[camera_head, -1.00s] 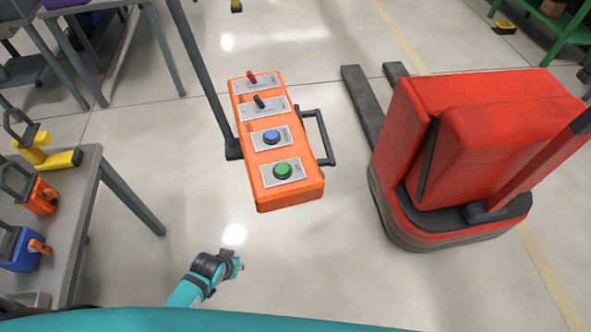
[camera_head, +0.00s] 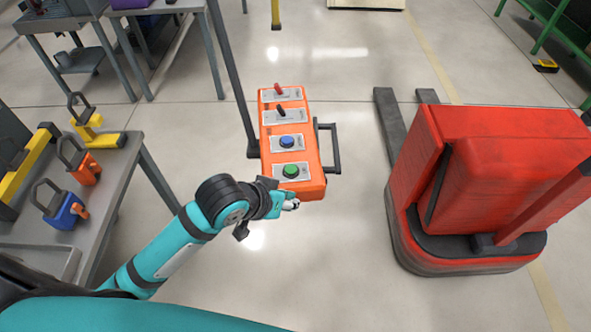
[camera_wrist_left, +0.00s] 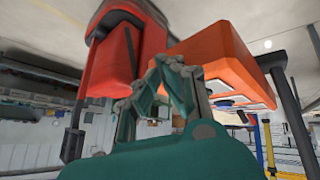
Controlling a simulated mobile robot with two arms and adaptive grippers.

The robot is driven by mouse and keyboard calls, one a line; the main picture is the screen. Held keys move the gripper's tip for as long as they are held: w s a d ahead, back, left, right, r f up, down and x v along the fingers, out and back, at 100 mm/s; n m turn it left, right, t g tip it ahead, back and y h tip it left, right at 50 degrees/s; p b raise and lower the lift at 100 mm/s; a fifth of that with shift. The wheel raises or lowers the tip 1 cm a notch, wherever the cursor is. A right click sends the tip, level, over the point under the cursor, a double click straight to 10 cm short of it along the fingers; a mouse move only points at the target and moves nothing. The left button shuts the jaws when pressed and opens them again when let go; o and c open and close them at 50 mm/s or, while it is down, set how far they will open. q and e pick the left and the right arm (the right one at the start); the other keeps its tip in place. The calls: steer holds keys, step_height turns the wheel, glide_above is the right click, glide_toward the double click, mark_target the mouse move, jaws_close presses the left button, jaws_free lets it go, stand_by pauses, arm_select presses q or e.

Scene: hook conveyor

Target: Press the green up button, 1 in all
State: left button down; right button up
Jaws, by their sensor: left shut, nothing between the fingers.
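The orange control box (camera_head: 309,165) hangs on a dark post in the middle of the head view. Its face carries a green button (camera_head: 291,171) at the near end, a blue button (camera_head: 287,142) behind it and two toggle levers farther off. My left gripper (camera_head: 292,205) is at the near end of the box, just below the green button, shut and empty. In the left wrist view the fingers (camera_wrist_left: 165,70) come together in front of the orange box (camera_wrist_left: 215,55). I cannot tell whether they touch it. The green button's top is clear. My right gripper is not in view.
A red pallet truck (camera_head: 480,160) stands to the right of the box. A grey table (camera_head: 115,180) with several coloured padlock-like items is at the left. A black handle (camera_head: 333,148) sticks out on the box's right side. Floor between box and truck is free.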

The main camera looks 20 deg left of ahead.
arm_select(q)
steer(key=shift+n+t+h, duration=0.3)
steer(key=shift+n+h, duration=0.2)
steer(key=shift+h, duration=0.1)
steer(key=w+r, duration=0.6)
steer(key=w+a+r+n, duration=0.3)
steer(key=r, duration=0.3)
steer(key=shift+w+r, duration=0.3)
steer(key=shift+r, duration=0.05)
steer(key=b, duration=0.7)
glide_above(289, 167)
step_height(289, 167, down, 6)
steer(key=shift+f, duration=0.2)
steer(key=shift+f+b, duration=0.3)
steer(key=shift+f, duration=0.85)
steer(key=shift+f, duration=0.2)
